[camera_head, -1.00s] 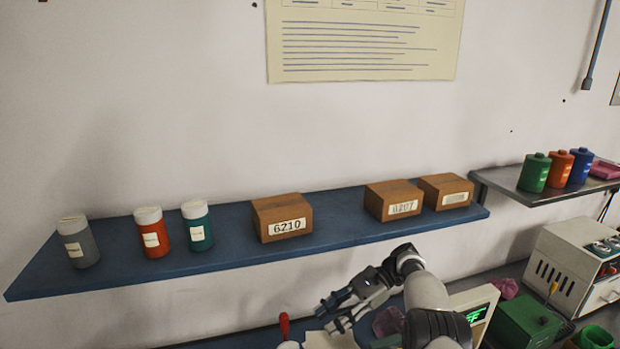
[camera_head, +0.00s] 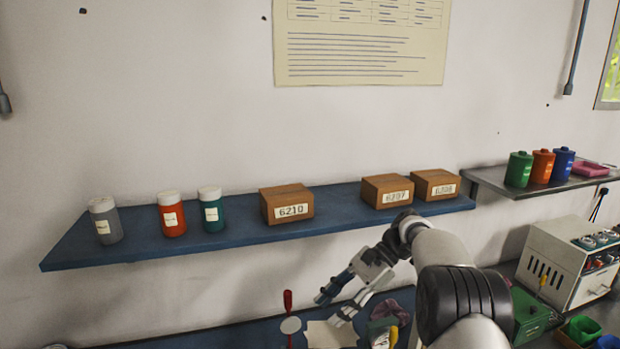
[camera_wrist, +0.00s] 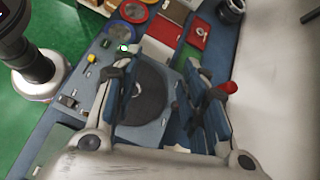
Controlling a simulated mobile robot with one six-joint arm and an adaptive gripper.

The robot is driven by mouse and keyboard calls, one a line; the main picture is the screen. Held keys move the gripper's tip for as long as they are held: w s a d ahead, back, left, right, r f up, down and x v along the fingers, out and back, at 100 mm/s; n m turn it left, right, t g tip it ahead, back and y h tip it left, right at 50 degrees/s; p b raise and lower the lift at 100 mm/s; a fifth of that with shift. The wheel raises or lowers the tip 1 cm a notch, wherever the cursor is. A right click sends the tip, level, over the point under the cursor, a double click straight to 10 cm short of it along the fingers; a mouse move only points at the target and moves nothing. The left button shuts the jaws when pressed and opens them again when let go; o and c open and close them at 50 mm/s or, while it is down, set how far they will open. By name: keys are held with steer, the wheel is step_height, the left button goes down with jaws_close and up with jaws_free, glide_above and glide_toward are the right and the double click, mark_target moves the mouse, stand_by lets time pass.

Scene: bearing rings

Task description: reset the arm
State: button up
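My gripper (camera_head: 335,305) hangs below the blue wall shelf, with its two fingers apart and nothing seen between them. My white and black arm reaches in from the lower right. In the wrist view, my gripper (camera_wrist: 165,105) has its two blue-padded fingers spread. A dark round disc on a blue-grey base (camera_wrist: 150,100) shows behind the gap, and its distance is hard to tell.
The blue shelf (camera_head: 145,245) holds bottles and boxes, including box 6210 (camera_head: 288,204). A red-handled thing (camera_head: 287,300) stands left of my gripper. A white machine (camera_head: 555,262) stands at right. Green floor (camera_wrist: 65,30) shows in the wrist view.

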steer(key=s+d+r+n+t+h+b, duration=0.1)
steer(key=s+r+n+t+h+b, duration=0.15)
steer(key=s, duration=0.55)
steer(key=s+d+r+n+t+h+b, duration=0.2)
steer(key=s+r+n+h+b, duration=0.15)
steer(key=s, duration=0.45)
steer(key=s+d+f+n+t+h+b, duration=0.1)
steer(key=s+f, duration=0.3)
steer(key=s, duration=0.5)
steer(key=s+d+f+n+t+h+b, duration=0.2)
steer(key=s+d+f+n+t+b, duration=0.1)
steer(key=s, duration=0.6)
step_height(320, 180, down, 2)
steer(key=shift+d+n+b, duration=0.35)
steer(key=shift+d+n, duration=0.25)
steer(key=shift+d, duration=0.1)
